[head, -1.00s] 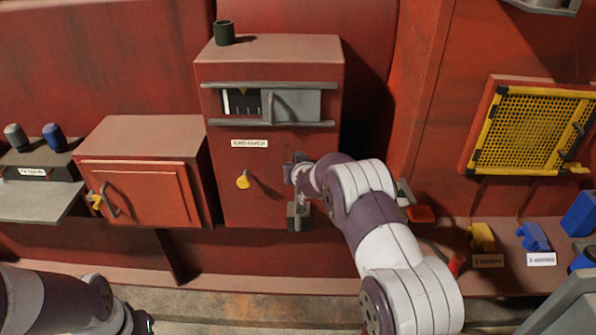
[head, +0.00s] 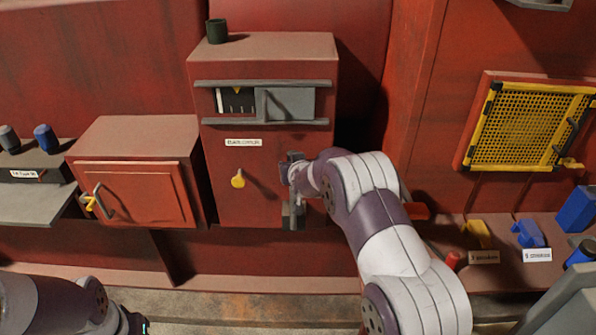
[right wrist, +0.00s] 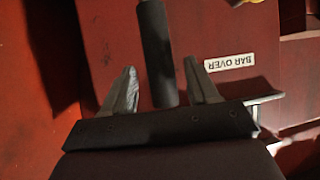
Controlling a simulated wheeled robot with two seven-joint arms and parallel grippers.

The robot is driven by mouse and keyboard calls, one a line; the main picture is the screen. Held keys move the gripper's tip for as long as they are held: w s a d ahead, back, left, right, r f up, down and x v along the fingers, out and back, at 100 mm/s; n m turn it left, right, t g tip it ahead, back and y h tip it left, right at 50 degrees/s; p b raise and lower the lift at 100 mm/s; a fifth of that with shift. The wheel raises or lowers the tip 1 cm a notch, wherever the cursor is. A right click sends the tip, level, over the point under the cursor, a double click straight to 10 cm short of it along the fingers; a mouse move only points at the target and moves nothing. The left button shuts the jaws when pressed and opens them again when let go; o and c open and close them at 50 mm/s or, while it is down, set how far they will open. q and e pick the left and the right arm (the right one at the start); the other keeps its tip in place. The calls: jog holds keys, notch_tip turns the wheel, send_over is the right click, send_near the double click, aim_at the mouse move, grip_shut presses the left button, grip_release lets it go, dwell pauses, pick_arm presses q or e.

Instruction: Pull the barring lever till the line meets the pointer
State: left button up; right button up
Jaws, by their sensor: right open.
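The red cabinet (head: 262,180) has a window (head: 237,101) with a yellow pointer (head: 236,90) at its top edge. A thick white line (head: 220,101) stands at the window's left, apart from the pointer, with thin marks beside it. My right gripper (head: 292,192) is at the cabinet's lower right front. In the right wrist view, the dark round barring lever (right wrist: 156,55) reaches in between the open fingers of my right gripper (right wrist: 161,82), with a gap on each side. My left gripper is barely in view at the bottom left; its jaws cannot be made out.
A yellow knob (head: 238,179) is on the cabinet front. A "BAR OVER" label (right wrist: 230,62) is beside the lever. A smaller red box (head: 135,190) stands left, a yellow mesh guard (head: 528,126) right. Blue and yellow parts (head: 528,234) sit on the right ledge.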

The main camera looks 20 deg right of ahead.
jog(key=d+b+v, duration=0.1)
jog(key=v, duration=0.8)
jog(key=shift+s+a+r, duration=0.2)
jog(key=shift+s+a, duration=0.05)
jog(key=shift+a, duration=0.25)
